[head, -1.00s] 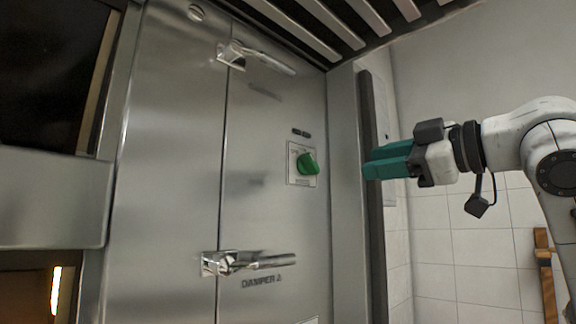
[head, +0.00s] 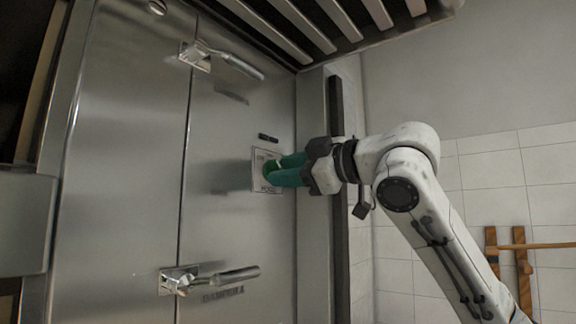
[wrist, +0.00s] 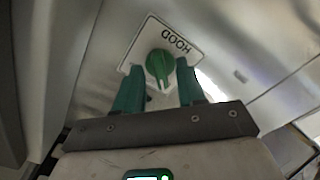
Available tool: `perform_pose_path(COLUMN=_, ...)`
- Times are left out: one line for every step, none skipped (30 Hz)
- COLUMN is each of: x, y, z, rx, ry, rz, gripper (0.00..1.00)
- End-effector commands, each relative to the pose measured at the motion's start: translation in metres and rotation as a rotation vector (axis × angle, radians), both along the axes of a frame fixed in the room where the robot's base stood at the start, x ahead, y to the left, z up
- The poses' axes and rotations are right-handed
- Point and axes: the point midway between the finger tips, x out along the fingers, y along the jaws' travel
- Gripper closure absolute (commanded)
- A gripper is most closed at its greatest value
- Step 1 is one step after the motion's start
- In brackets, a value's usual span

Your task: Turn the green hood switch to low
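The green hood switch (wrist: 159,66) is a round knob with a raised grip on a white plate (wrist: 184,29) marked HOOD in the wrist view. In the head view the switch (head: 268,167) is partly hidden by my gripper. My gripper (head: 277,170) is at the plate, its two teal fingers spread to either side of the knob. In the wrist view my gripper (wrist: 159,72) is open, with the knob between and just beyond the fingertips. I cannot tell whether the fingers touch it. The position labels are too small to read.
The plate sits on a steel panel with a lever handle (head: 228,62) above and another handle (head: 215,277) below, marked DAMPER. A dark vertical strip (head: 338,215) stands right of the panel. Slats (head: 300,25) hang overhead. A wooden rack (head: 522,262) is on the tiled wall.

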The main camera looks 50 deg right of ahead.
Motion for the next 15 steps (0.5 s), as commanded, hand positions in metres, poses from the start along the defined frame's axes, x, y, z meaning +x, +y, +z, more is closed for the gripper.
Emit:
perform_pose_path(x=0.0016, y=-0.0002, z=0.0001, rx=0.000, ry=0.001, rz=-0.001, gripper=0.61)
perform_pose_path(x=0.0020, y=-0.0001, z=-0.0001, rx=0.000, ry=0.001, rz=-0.001, gripper=0.61)
perform_pose_path(x=0.0023, y=-0.0001, z=-0.0002, rx=0.000, ry=0.000, rz=-0.001, gripper=0.61)
perform_pose_path(x=0.0023, y=-0.0002, z=-0.0003, rx=0.000, ry=-0.001, rz=-0.001, gripper=0.61)
perform_pose_path(x=0.0023, y=-0.0001, z=-0.0004, rx=0.000, ry=-0.001, rz=-0.001, gripper=0.61)
perform_pose_path(x=0.0023, y=-0.0001, z=-0.0004, rx=0.000, ry=-0.001, rz=-0.001, gripper=0.61)
perform_pose_path(x=0.0022, y=-0.0001, z=-0.0004, rx=0.000, ry=0.000, rz=0.000, gripper=0.61)
perform_pose_path(x=0.0022, y=0.0000, z=-0.0004, rx=0.000, ry=0.000, rz=0.000, gripper=0.61)
perform_pose_path(x=0.0021, y=0.0000, z=-0.0004, rx=0.000, ry=0.000, rz=0.000, gripper=0.62)
perform_pose_path(x=0.0021, y=0.0000, z=-0.0004, rx=0.000, ry=0.000, rz=0.000, gripper=0.64)
perform_pose_path(x=0.0021, y=0.0000, z=-0.0004, rx=0.000, ry=0.000, rz=0.000, gripper=0.67)
perform_pose_path(x=0.0020, y=0.0001, z=-0.0003, rx=0.000, ry=0.000, rz=0.000, gripper=0.71)
perform_pose_path(x=0.0020, y=0.0001, z=-0.0003, rx=0.000, ry=0.000, rz=0.000, gripper=0.74)
perform_pose_path(x=0.0020, y=0.0001, z=-0.0003, rx=0.000, ry=0.000, rz=0.000, gripper=0.77)
perform_pose_path(x=0.0019, y=0.0001, z=-0.0003, rx=0.000, ry=0.000, rz=0.000, gripper=0.81)
